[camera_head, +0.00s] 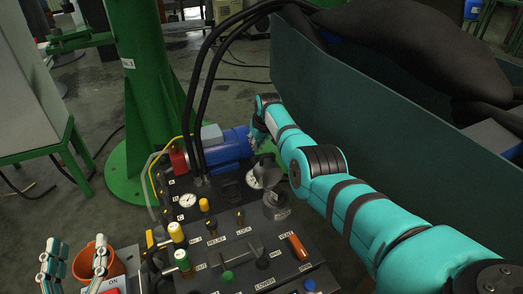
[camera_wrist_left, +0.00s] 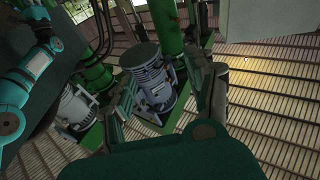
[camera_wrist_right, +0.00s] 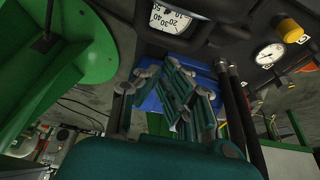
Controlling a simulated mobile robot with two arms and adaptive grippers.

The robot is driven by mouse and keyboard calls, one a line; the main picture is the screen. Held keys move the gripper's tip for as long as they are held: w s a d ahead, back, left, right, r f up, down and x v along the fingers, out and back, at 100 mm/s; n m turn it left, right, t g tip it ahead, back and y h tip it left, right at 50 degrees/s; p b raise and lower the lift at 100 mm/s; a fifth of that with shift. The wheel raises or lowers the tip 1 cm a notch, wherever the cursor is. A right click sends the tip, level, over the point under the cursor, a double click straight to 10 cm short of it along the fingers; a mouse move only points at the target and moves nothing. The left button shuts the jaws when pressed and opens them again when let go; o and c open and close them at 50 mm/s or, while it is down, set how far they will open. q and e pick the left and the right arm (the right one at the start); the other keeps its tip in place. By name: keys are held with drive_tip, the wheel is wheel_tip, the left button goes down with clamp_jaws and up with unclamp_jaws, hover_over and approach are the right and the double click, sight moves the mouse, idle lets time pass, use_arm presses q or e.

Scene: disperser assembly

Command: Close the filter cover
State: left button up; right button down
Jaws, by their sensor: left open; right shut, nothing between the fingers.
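What looks like the filter cover (camera_head: 266,172) is a grey round lid on the panel in the head view. It appears tilted up above a dark metal filter cup (camera_head: 276,206). I cannot tell its hinge clearly. My right gripper (camera_head: 258,136) is beyond the lid, beside the blue motor, and partly hidden by its own arm. In the right wrist view its fingers (camera_wrist_right: 188,98) are closed together and empty, in front of blue casing. My left gripper (camera_head: 74,264) is open and empty at the lower left, away from the lid; its spread fingers also show in the left wrist view (camera_wrist_left: 170,98).
The blue motor (camera_head: 228,147) and black hoses (camera_head: 196,100) stand behind the panel. Gauges, knobs and levers crowd the panel (camera_head: 225,262). An orange bucket (camera_head: 119,267) is near my left gripper. A dark green tank wall (camera_head: 370,110) runs along the right.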

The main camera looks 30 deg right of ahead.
sight(260, 156)
drive_tip(key=shift+s+a+p, duration=0.1)
drive_tip(key=shift+s+p, duration=0.6)
drive_tip(key=shift+s, duration=0.25)
use_arm(q)
wheel_tip(260, 156, down, 8)
drive_tip(key=a+g+y, duration=0.1)
drive_tip(key=g, duration=0.4)
drive_tip(key=shift+s+a, duration=0.15)
drive_tip(key=shift+s, duration=0.1)
use_arm(e)
drive_tip(key=shift+s, duration=0.85)
